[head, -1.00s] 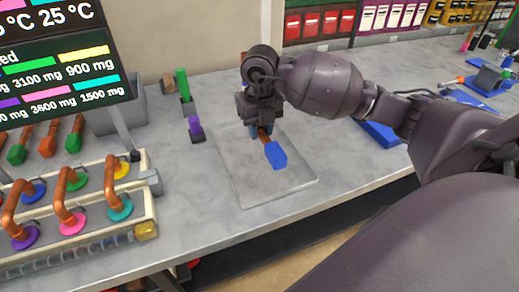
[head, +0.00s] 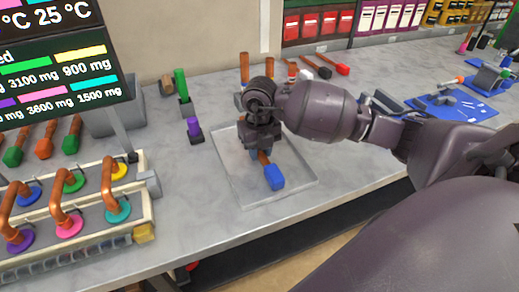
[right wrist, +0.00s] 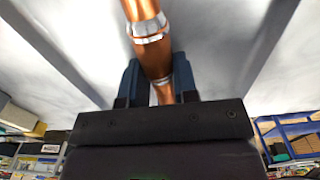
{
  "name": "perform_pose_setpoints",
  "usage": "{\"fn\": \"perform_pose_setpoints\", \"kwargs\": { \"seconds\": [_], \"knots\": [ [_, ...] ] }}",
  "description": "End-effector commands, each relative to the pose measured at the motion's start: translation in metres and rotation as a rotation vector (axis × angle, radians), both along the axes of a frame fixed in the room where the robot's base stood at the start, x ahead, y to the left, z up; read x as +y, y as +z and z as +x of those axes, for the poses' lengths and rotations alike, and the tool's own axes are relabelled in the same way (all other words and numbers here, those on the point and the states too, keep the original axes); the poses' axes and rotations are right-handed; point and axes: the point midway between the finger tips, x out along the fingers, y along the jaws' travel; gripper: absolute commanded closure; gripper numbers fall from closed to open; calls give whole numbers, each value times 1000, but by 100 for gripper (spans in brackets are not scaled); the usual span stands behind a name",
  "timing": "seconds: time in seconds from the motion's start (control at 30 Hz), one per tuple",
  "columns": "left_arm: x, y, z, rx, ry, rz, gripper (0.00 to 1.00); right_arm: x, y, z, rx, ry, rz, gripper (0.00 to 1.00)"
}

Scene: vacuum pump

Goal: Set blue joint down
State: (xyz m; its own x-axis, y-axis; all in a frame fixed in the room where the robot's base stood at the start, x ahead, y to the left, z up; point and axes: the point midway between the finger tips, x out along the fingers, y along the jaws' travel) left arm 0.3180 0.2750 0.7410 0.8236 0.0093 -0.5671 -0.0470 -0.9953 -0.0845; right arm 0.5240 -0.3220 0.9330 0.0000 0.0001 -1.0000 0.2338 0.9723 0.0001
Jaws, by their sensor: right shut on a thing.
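The blue joint (head: 274,178) is a copper pipe piece with a blue end. It is over the clear square tray (head: 240,190) on the grey bench. My right gripper (head: 260,150) is shut on its copper part, with the blue end pointing toward the front. I cannot tell whether the joint touches the tray. In the right wrist view the copper pipe (right wrist: 152,45), with silvery bands, stands between the two dark blue fingers; its blue end is out of that view. My left gripper is not in view.
A rack with copper bends and coloured rings (head: 70,218) stands at the left. Purple (head: 194,128) and green (head: 181,86) pieces stand behind the tray. A blue mat (head: 450,108) lies at the right. The bench's front edge is close to the tray.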

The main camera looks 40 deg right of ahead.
Motion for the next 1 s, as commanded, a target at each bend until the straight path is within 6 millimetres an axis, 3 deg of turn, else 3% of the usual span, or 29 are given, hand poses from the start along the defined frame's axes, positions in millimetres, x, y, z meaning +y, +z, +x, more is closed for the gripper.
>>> {"fn": "perform_pose_setpoints", "kwargs": {
  "seconds": [0.1, 0.13, 0.3, 0.67, 1.0],
  "knots": [
    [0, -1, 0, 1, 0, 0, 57, 0, -1, 1, -2, 0, 0, 100],
    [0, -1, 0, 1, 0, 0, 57, 0, -3, 0, 0, 0, 0, 71],
    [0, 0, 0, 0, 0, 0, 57, 0, -2, 0, 0, 0, 0, 47],
    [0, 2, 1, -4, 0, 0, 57, 0, 4, 0, -2, 0, 0, 47],
    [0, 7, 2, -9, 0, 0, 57, 0, 61, 1, -6, 1, -1, 47]
  ]
}}
